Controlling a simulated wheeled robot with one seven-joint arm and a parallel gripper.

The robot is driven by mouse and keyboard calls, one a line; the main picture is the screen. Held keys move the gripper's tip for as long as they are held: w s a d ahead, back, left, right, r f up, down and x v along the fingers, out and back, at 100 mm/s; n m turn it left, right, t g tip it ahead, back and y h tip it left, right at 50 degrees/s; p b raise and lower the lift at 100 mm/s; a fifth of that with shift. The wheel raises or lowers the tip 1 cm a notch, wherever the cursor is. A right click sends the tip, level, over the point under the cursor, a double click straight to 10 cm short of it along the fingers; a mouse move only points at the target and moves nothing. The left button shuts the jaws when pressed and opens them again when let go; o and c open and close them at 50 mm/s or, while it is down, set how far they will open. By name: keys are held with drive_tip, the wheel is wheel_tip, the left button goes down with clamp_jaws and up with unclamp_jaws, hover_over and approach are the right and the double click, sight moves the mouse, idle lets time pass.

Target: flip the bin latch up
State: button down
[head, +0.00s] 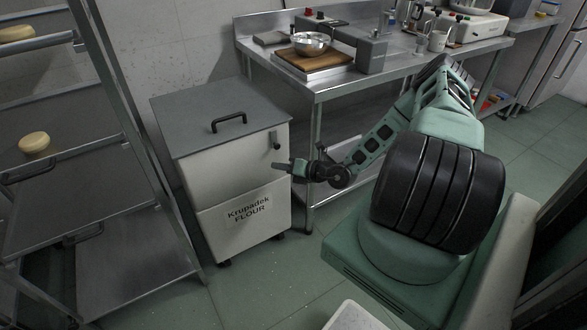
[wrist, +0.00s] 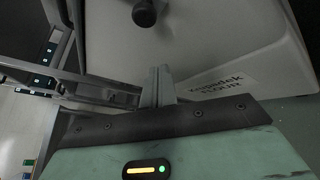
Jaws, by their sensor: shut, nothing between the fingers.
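The flour bin (head: 232,180) is a white box with a grey lid (head: 215,112) and a black lid handle (head: 229,122). Its lid is down. The small dark latch (head: 276,141) is on the upper right of the bin's front; its exact tilt is hard to tell. In the wrist view its dark round knob (wrist: 144,12) shows at the top. My gripper (head: 279,166) is shut and empty, just below the latch and close to the bin front. In the wrist view my closed fingertips (wrist: 161,72) point towards the bin, apart from the knob.
A metal rack (head: 125,135) with round pale dough or cheese pieces stands left of the bin. A steel table (head: 320,86) with a bowl (head: 311,44) on a wooden board stands behind and right. Green tiled floor (head: 290,265) is clear in front.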

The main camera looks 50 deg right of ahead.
sight(276, 141)
drive_tip(key=shift+w+d+r, duration=1.1)
drive_tip(key=shift+w, duration=0.05)
wheel_tip(276, 141, up, 4)
drive_tip(key=p, duration=0.4)
drive_tip(key=shift+f, duration=0.3)
